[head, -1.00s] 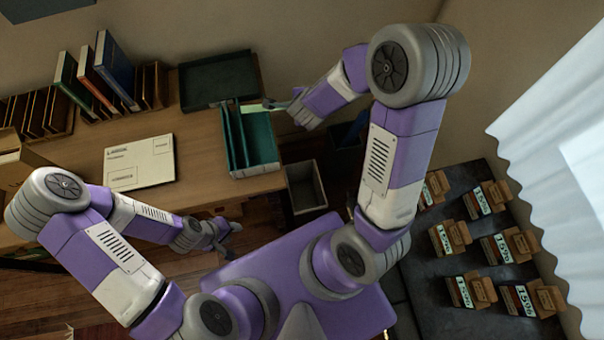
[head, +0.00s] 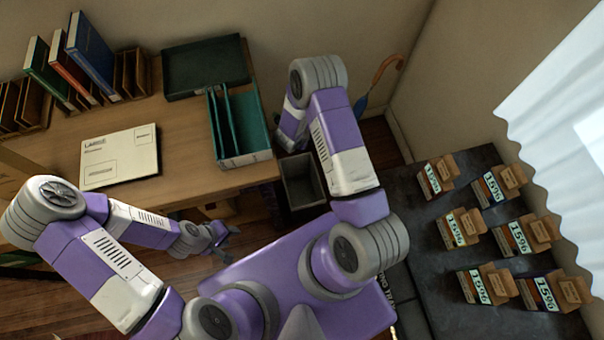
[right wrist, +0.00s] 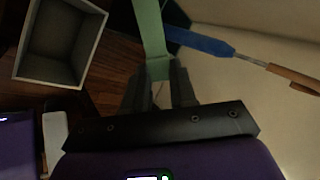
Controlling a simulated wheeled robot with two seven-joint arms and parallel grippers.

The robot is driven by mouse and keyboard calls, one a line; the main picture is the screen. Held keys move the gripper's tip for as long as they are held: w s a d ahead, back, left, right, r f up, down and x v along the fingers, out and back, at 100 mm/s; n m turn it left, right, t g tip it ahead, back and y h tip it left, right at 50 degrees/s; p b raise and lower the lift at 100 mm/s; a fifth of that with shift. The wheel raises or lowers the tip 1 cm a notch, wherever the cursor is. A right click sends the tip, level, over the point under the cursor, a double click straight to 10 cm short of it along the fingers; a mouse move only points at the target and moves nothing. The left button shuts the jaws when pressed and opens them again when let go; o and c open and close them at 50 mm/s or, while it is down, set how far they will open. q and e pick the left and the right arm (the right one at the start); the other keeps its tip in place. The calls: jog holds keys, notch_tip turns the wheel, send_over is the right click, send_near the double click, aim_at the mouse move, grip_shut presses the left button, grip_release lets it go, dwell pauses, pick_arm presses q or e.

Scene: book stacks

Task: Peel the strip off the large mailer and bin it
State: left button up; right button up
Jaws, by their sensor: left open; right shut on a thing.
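The large mailer (head: 120,157), cream with printed labels, lies flat on the desk. My right gripper (right wrist: 160,76) is shut on a pale green strip (right wrist: 150,28), which stretches away from the fingertips in the right wrist view. In the head view my right arm hides this gripper and the strip. The grey open bin (head: 322,178) stands on the floor by the desk's right end. It also shows in the right wrist view (right wrist: 48,84), left of the strip and apart from it; its visible inside looks empty. My left gripper (head: 229,240) is open and empty, in front of the desk.
A green divided file holder (head: 246,160) stands at the desk's right edge, with a dark green tray (head: 205,68) behind. Books (head: 100,55) stand at back left. An umbrella (right wrist: 200,42) leans near my right gripper. A dark table (head: 415,205) with several small boxes is at right.

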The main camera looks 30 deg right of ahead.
jog(key=s+a+f+m+b, duration=0.1)
jog(key=s+f+b, duration=0.2)
jog(key=f, duration=0.6)
jog(key=s+a+f+m+g+b, duration=0.1)
jog(key=s+a+f+b, duration=0.1)
jog(key=f, duration=0.8)
jog(key=s+a+f+m+b, duration=0.1)
jog(key=s+f+b, duration=0.4)
jog(key=f, duration=0.5)
jog(key=shift+s+a+f+g+h, duration=0.15)
jog(key=shift+s+a+g+h, duration=0.1)
jog(key=shift+g+h, duration=0.05)
jog(key=o, duration=0.9)
notch_tip(320, 180, up, 10)
jog(key=p, duration=0.4)
jog(key=shift+p, duration=0.3)
